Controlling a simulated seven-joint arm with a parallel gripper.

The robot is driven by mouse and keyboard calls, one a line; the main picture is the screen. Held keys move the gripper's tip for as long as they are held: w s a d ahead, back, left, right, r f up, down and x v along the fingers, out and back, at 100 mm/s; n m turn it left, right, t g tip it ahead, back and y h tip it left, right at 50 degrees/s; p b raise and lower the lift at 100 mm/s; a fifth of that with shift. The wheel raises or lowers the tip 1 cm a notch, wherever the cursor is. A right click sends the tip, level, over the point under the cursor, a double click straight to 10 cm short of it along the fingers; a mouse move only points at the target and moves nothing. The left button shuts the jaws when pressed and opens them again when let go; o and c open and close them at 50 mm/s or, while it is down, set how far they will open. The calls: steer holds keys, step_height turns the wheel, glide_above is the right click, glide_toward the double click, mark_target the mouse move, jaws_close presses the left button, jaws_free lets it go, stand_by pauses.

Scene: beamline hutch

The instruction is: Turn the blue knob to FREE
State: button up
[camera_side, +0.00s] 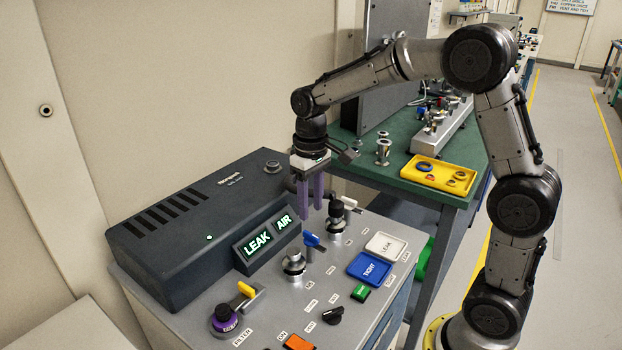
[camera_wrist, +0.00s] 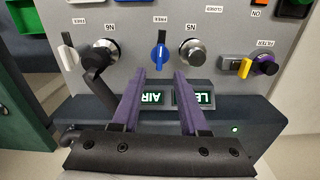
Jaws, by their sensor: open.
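The blue knob (camera_side: 312,240) is on the grey sloping panel, between two round metal fittings. In the wrist view the blue knob (camera_wrist: 160,56) has a pale pointer aimed up the picture, toward an upside-down FREE label (camera_wrist: 163,19). My gripper (camera_side: 311,216) has purple fingers pointing down, with tips just above the knob in the side view. In the wrist view my gripper (camera_wrist: 159,72) is open and empty, with the knob between and just beyond its fingertips. I cannot tell whether either finger touches the knob.
A lit LEAK/AIR display (camera_side: 268,236) stands close behind the knob. A yellow-handled knob (camera_side: 246,290) and blue and white trays (camera_side: 370,268) are farther off.

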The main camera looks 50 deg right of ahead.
step_height(320, 180, up, 7)
stand_by(0.3)
steer(key=s+a+r+t, duration=0.3)
steer(key=s+r, duration=0.4)
steer(key=s, duration=0.6)
steer(key=s+f+n+t, duration=0.1)
steer(key=s+f+t, duration=0.1)
steer(key=s+f, duration=0.5)
steer(key=shift+s+a+f+t, duration=0.35)
steer(key=shift+s+a, duration=0.1)
steer(key=shift+s, duration=0.6)
